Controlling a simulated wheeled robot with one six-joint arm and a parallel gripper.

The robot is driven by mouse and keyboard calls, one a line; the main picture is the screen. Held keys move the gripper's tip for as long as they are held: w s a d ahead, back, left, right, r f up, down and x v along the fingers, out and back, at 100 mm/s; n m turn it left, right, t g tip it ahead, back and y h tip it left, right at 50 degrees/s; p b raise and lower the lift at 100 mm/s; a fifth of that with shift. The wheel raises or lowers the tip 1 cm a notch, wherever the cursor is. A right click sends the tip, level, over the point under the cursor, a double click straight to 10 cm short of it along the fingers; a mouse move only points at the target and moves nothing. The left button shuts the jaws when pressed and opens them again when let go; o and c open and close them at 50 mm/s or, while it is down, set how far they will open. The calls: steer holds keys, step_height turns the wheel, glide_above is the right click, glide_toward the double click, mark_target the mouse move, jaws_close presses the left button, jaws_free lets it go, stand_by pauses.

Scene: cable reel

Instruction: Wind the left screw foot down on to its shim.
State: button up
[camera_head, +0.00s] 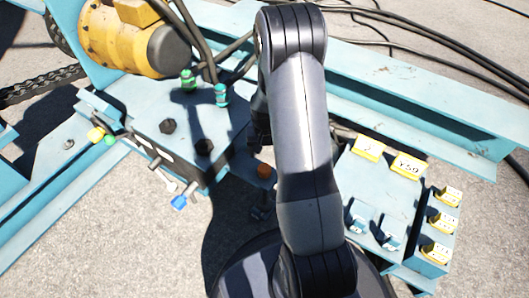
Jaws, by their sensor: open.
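A teal machine plate (185,115) carries a yellow motor (125,38) and two black bolt heads (204,146). A screw with a blue end (179,202) and a bare metal screw end (170,187) stick out at its front edge. An orange-topped part (264,171) sits at its right corner. I cannot tell which of these is the left screw foot, and I cannot make out a shim. My gripper (259,137) shows only partly, as dark parts left of my forearm, above the plate's right end. It is open; nothing shows in it.
A teal stand (375,190) at the right holds yellow labelled blocks (407,165) and small blue parts. A teal beam (430,105) crosses behind, with black cables beyond. Two green-topped fittings (221,95) rise from the plate. Grey ground (110,235) is clear at the lower left.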

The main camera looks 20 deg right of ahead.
mark_target(264, 168)
step_height(264, 168, down, 11)
steer(key=b, duration=0.4)
steer(key=shift+c, duration=0.2)
steer(key=c, duration=0.9)
steer(key=shift+m, duration=0.3)
steer(key=m, duration=0.5)
steer(key=shift+m, duration=2.7)
